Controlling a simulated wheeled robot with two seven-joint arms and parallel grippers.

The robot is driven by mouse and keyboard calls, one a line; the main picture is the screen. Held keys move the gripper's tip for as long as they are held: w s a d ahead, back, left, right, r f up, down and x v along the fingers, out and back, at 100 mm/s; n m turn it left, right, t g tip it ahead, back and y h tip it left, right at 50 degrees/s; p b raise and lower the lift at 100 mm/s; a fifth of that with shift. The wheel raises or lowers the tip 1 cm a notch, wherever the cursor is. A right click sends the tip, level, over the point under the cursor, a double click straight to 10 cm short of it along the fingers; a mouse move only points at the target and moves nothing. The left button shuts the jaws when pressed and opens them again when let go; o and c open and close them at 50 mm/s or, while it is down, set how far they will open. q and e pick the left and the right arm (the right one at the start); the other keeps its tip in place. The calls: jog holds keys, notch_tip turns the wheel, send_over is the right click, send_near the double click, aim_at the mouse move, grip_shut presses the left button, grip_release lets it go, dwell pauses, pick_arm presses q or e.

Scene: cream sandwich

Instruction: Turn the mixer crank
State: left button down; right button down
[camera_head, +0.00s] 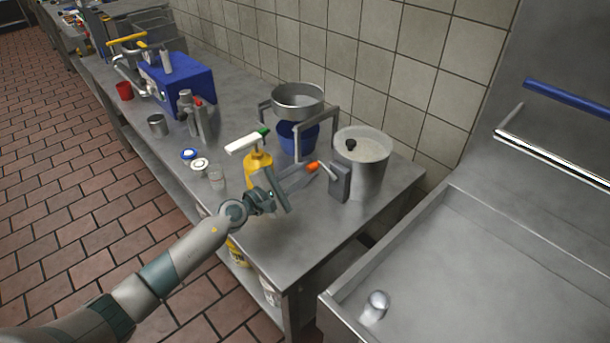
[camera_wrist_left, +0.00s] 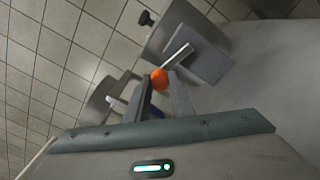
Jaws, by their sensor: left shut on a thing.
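The mixer (camera_head: 368,172) is a metal pot with a pale top, a black knob and a grey box on its side, near the table's right end. Its crank (camera_head: 330,174) sticks out of the box toward the left and ends in an orange knob (camera_head: 313,166). My left gripper (camera_head: 306,170) reaches in from the left and is shut on the orange knob. In the left wrist view the orange knob (camera_wrist_left: 159,77) sits between the fingertips, and the crank's metal rod (camera_wrist_left: 178,56) runs from it to the grey box (camera_wrist_left: 205,60). My right gripper is out of view.
Cups and a blue box (camera_head: 185,84) are farther left. The table's front right corner is clear; a sink (camera_head: 480,270) is at right.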

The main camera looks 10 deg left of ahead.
pick_arm(q)
jog(key=shift+d+r+m, duration=0.1)
jog(key=shift+r+m, duration=0.2)
jog(key=shift+m, duration=0.4)
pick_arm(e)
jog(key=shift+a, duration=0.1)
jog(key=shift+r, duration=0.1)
pick_arm(q)
jog(key=c, duration=1.5)
grip_release()
jog(key=shift+c, duration=0.2)
jog(key=shift+s, duration=0.1)
jog(key=b+v, duration=0.3)
jog(key=v, duration=1.4)
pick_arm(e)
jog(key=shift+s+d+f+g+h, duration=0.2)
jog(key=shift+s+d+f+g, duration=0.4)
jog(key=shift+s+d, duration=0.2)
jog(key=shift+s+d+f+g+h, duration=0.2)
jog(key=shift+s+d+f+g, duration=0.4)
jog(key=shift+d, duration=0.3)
